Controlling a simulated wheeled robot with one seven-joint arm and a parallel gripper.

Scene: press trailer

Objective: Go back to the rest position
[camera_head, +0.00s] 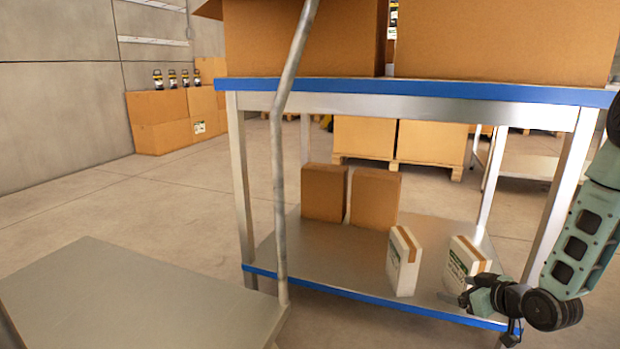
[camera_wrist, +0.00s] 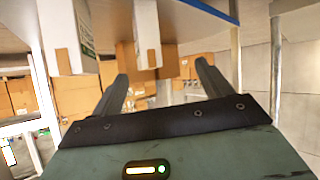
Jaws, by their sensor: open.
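My gripper (camera_head: 487,316) is at the right front edge of the table's lower shelf, with its fingers apart. In the wrist view my gripper (camera_wrist: 161,72) is open, and I see nothing held between the fingers. A white box with a brown tape strip (camera_head: 462,263) stands on the shelf just behind the gripper in the head view. The wrist view, which looks upside down, shows a white box (camera_wrist: 146,32) beyond the gap between the fingertips. Another white box (camera_head: 398,262) stands to its left on the shelf.
The lower shelf (camera_head: 330,262) has a blue edge and also bears two brown boxes (camera_head: 324,192) (camera_head: 374,197). Large cartons (camera_head: 500,40) stand on the blue-edged tabletop (camera_head: 420,88) above. A grey platform (camera_head: 120,300) is at the front left. Open floor (camera_head: 130,195) lies behind it.

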